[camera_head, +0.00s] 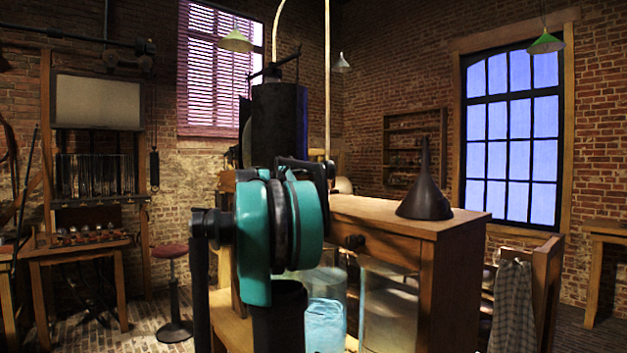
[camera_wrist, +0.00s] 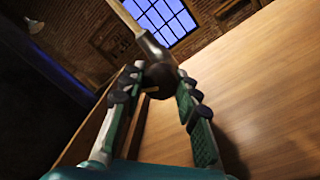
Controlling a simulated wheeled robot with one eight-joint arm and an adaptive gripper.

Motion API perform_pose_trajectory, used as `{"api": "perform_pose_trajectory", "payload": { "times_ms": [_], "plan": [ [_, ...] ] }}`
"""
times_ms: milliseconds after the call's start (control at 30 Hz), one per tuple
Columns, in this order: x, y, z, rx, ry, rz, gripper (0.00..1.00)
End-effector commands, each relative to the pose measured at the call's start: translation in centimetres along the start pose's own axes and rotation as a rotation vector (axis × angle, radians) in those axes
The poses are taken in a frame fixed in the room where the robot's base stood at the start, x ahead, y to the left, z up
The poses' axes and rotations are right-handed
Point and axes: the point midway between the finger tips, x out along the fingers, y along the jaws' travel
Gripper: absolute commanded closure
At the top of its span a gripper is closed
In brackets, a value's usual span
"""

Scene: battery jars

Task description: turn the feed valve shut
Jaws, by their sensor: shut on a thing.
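My gripper (camera_head: 328,172) is at the left end of the wooden cabinet, by a thin upright pipe (camera_head: 327,80), and my teal wrist hides much of it.
Glass jars (camera_head: 325,310) stand below. A tall black cylinder (camera_head: 279,125) is behind my arm. The cabinet top around the funnel is clear.

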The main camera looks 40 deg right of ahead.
Motion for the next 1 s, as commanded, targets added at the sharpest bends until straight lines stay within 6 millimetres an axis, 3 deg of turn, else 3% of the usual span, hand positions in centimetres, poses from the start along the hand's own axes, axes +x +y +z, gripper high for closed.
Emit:
{"api": "perform_pose_trajectory", "payload": {
  "times_ms": [1000],
  "plan": [
    [0.00,0.18,0.03,0.927,-0.067,0.034,0.98]
  ]
}}
